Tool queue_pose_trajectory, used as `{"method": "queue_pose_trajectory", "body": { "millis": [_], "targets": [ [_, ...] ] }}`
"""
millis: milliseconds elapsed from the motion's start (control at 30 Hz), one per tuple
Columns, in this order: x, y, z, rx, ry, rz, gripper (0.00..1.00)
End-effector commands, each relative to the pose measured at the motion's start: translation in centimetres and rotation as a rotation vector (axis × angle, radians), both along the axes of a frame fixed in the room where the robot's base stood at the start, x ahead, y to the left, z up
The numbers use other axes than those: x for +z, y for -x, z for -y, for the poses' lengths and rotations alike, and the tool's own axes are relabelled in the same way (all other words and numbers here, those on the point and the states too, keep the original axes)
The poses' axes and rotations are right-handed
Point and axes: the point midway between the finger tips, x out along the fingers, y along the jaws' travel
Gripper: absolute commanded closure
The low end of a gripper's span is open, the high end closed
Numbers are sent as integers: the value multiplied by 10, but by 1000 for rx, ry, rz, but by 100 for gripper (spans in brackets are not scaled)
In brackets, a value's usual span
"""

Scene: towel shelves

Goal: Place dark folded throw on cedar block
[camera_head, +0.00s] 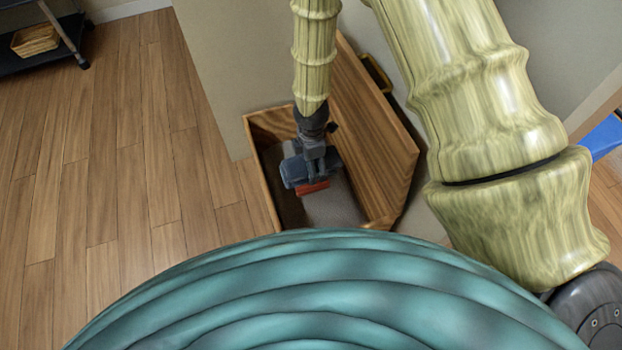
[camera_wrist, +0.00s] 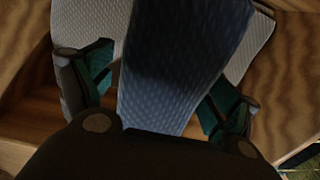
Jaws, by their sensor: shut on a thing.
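My gripper (camera_head: 308,182) is inside an open wooden chest in the head view. In the wrist view my gripper (camera_wrist: 160,95) has its teal-padded fingers on both sides of a dark blue textured folded cloth (camera_wrist: 175,65), which looks like the dark throw, and is shut on it. In the head view a dark blue shape (camera_head: 295,172) shows at the gripper. A red strip (camera_head: 313,188) lies along the gripper's lower side; I cannot tell what it is. I cannot make out the cedar block for certain.
The wooden chest (camera_head: 262,190) has a tall wooden side or lid (camera_head: 375,135) at right. A pale grey textured cloth (camera_head: 335,205) lies inside; it also shows in the wrist view (camera_wrist: 92,18). A dark shelf with a wicker basket (camera_head: 35,40) stands far left. The left floor is clear.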

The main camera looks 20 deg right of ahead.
Motion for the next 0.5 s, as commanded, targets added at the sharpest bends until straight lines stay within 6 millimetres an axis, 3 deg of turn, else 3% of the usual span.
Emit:
{"method": "queue_pose_trajectory", "body": {
  "millis": [33,200,500],
  "targets": [
    [-11,0,0,0,0,0,44],
    [-27,0,0,0,0,1,44],
    [-35,0,0,0,0,0,44]
  ]
}}
